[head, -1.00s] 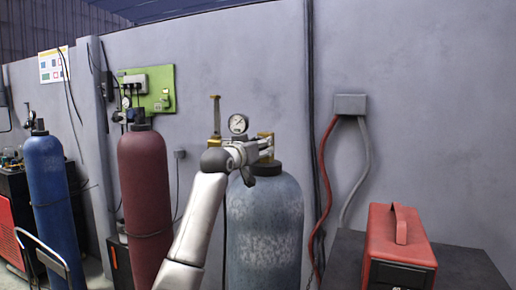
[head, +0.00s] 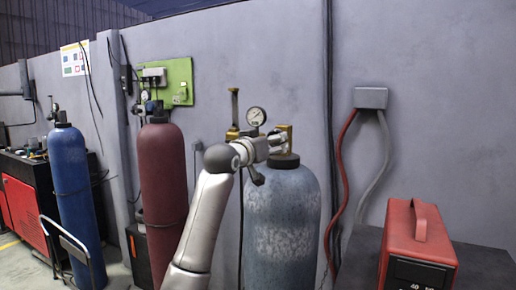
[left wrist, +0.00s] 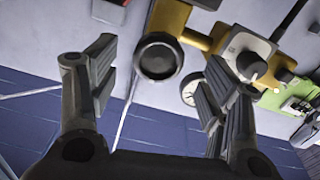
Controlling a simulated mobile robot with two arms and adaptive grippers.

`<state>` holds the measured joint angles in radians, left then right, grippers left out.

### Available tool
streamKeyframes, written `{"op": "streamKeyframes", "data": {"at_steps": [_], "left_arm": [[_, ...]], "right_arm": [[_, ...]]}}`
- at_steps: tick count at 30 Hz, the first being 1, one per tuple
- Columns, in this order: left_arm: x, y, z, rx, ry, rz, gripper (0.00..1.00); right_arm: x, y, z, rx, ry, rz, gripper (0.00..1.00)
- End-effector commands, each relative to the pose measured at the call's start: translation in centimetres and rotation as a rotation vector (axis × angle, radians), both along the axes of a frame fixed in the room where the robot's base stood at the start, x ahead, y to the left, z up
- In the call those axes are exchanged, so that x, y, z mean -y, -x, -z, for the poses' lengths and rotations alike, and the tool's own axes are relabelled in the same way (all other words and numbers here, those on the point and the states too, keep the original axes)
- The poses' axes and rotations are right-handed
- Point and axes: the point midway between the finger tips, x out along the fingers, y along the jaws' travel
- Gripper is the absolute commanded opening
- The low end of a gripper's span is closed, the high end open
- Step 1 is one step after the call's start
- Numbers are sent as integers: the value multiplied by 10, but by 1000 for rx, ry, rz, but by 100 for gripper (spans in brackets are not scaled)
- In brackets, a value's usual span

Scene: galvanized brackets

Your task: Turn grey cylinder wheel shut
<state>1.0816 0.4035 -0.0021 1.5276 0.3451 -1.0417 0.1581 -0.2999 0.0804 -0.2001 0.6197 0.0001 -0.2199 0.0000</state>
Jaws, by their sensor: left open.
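The grey cylinder (head: 283,215) stands upright against the wall, with mottled, worn paint and a dark collar. Brass valve parts (head: 287,133) and a round white gauge (head: 256,116) sit on top. My left gripper (head: 274,146) is at the valve, just above the collar, and hides part of it. In the left wrist view, a dark round wheel (left wrist: 158,59) on a brass body (left wrist: 172,20) shows between the spread fingers of my left gripper (left wrist: 160,76). I see a gap on each side of the wheel. My right gripper is not in view.
A dark red cylinder (head: 163,185) and a blue cylinder (head: 75,185) stand to the left. A red machine (head: 420,245) sits on a dark bench (head: 482,268) at the right. Red and grey cables hang from a wall box (head: 371,98).

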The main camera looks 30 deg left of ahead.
Motion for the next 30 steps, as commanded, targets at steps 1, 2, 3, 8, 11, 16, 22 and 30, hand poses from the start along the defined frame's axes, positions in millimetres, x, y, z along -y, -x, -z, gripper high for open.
{"op": "streamKeyframes", "data": {"at_steps": [1, 2, 3, 8, 11, 16, 22, 30], "left_arm": [[0, 8, 0, 2, -2, -1, 71], [1, 12, 0, 1, -2, -1, 71], [1, 19, 0, 2, -2, -1, 71], [3, 42, 0, 1, -1, 0, 71], [3, 54, 1, 0, -1, 0, 71], [4, 66, 1, -1, 0, 0, 71], [4, 70, 1, -1, 0, 0, 71], [4, 69, 1, -1, 0, 0, 71]], "right_arm": [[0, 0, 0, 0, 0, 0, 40], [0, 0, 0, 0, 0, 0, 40], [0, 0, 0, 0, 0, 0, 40], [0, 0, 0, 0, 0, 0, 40], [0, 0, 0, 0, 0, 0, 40], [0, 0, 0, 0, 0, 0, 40], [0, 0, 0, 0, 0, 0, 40], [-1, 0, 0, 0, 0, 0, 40]]}}
